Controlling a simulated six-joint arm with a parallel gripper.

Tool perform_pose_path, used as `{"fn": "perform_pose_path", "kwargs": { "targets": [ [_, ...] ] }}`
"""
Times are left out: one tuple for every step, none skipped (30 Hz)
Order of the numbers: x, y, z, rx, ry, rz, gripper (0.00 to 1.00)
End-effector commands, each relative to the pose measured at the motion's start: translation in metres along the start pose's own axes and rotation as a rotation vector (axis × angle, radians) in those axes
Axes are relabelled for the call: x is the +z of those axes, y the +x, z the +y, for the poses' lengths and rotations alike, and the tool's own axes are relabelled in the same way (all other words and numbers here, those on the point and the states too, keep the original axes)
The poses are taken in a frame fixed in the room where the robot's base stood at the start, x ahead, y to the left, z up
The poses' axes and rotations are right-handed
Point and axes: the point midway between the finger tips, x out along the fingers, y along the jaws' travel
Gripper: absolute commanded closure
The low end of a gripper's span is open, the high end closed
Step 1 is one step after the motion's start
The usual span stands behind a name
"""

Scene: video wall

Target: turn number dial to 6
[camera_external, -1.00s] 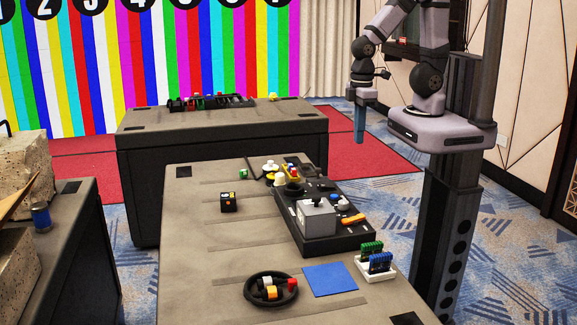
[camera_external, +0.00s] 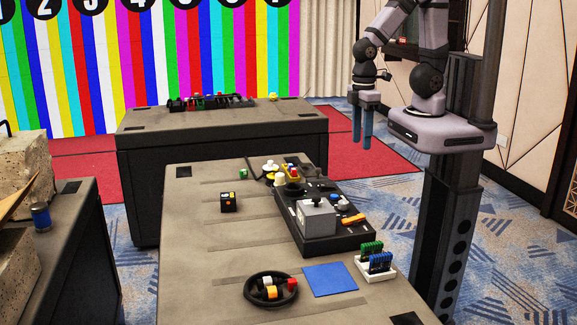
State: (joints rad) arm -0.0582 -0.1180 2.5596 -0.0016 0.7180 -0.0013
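My gripper (camera_external: 362,140) hangs pointing down beside my column, beyond the right side of the near table and above the floor. Its two blue fingers are apart with nothing between them. A black control panel (camera_external: 345,238) lies along the right side of the near table, away from my gripper. It carries a grey box (camera_external: 316,216) with a small knob on top, an orange handle (camera_external: 353,219) and a dark round part (camera_external: 291,188) near its far end. I cannot make out any numbers on the panel, so the number dial and its setting cannot be told.
On the near table (camera_external: 200,270) are a black bowl (camera_external: 250,296) with blocks, a blue square (camera_external: 330,279), a white rack (camera_external: 372,268) and a dark cube (camera_external: 228,202). A far table (camera_external: 220,125) holds another black panel (camera_external: 210,102). The near table's left part is mostly clear.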

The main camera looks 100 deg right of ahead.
Motion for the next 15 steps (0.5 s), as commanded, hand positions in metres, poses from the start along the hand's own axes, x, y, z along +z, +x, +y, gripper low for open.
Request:
{"fn": "perform_pose_path", "kwargs": {
  "targets": [
    [0.006,0.010,-0.009,0.001,-0.042,-0.035,0.57],
    [0.010,0.016,-0.014,0.003,-0.066,-0.059,0.57],
    [0.015,0.023,-0.020,0.006,-0.100,-0.089,0.57],
    [0.016,0.028,-0.025,0.009,-0.125,-0.108,0.57],
    [0.017,0.033,-0.030,0.012,-0.149,-0.124,0.57],
    [0.016,0.038,-0.037,0.016,-0.182,-0.144,0.57],
    [0.014,0.043,-0.043,0.019,-0.206,-0.156,0.57],
    [0.011,0.047,-0.048,0.023,-0.229,-0.167,0.57],
    [0.007,0.052,-0.056,0.027,-0.259,-0.176,0.57],
    [0.002,0.056,-0.062,0.030,-0.280,-0.180,0.57],
    [-0.003,0.060,-0.068,0.031,-0.312,-0.182,0.57],
    [-0.012,0.065,-0.076,0.028,-0.392,-0.180,0.57],
    [-0.018,0.067,-0.082,0.024,-0.460,-0.176,0.57],
    [-0.023,0.069,-0.085,0.019,-0.521,-0.173,0.57],
    [-0.030,0.070,-0.089,0.013,-0.599,-0.164,0.57]
  ]
}}
